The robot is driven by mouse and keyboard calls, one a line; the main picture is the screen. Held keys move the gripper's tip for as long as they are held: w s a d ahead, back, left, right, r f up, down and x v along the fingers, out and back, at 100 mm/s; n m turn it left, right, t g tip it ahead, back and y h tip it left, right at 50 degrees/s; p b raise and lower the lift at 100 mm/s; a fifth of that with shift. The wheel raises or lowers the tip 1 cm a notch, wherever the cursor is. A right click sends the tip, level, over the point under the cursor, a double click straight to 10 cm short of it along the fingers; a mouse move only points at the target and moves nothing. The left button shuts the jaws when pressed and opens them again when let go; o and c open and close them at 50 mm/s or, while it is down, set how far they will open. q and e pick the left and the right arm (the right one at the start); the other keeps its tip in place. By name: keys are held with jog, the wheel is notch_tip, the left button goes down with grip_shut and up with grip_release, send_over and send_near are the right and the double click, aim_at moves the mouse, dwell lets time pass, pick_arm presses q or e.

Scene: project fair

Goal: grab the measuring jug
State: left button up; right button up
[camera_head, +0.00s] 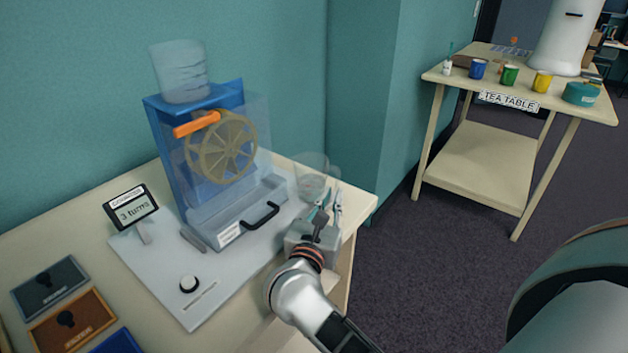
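A clear, see-through jug (311,184), which looks like the measuring jug, stands at the right end of the pale table, beside the blue machine. My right gripper (328,207) is just on the near side of the jug. Its two fingers point toward the jug and look apart, with a gap between them. They overlap the jug's lower right part in the picture, so I cannot tell whether they touch it. My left gripper is not in view.
The blue machine (165,150) has a wheel (221,147), an orange handle (196,124) and a clear container (181,72) on top. A small sign (131,207) stands left. A tea table (470,165) with several cups is at the back right; carpet lies between.

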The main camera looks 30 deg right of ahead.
aim_at(337, 187)
jog(key=shift+x, duration=2.85)
grip_shut()
